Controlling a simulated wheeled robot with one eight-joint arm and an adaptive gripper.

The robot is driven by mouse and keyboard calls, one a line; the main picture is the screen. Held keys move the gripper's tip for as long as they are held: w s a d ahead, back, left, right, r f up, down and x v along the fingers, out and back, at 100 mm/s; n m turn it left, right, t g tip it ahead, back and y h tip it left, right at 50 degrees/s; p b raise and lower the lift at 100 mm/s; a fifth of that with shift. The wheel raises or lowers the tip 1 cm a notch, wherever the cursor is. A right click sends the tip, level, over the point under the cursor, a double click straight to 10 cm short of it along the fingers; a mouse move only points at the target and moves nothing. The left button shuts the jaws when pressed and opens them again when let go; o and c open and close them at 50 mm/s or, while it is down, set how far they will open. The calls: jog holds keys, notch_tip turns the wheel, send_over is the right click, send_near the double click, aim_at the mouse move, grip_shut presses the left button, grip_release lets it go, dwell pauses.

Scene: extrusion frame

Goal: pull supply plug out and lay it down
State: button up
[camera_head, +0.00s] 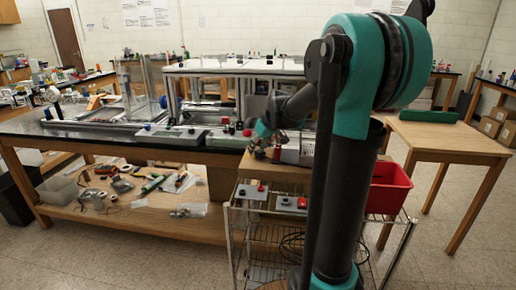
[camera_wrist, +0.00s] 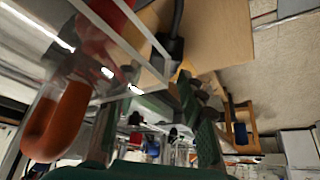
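My gripper (camera_head: 262,141) is low at the right end of the long workbench, just left of my arm column, and is small and dark in the head view. In the wrist view its green and dark fingers (camera_wrist: 190,92) reach up the middle of the picture. A black plug-like part (camera_wrist: 172,48) with a thick black cable lies just beyond the fingertips, beside a clear panel edge and a tan wooden surface. I take it for the supply plug, but cannot be sure. Whether the fingers touch it or hold anything between them is not clear. The plug cannot be made out in the head view.
A large red and orange part (camera_wrist: 62,115) is close at left in the wrist view. The workbench (camera_head: 110,142) carries an extrusion frame (camera_head: 235,66). A wire cart (camera_head: 262,238) holds small boxes below my gripper. A red bin (camera_head: 388,187) stands right of my column.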

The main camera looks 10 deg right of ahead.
jog(key=shift+o, duration=0.4)
notch_tip(320, 180, up, 10)
dwell(0.4)
dwell(0.4)
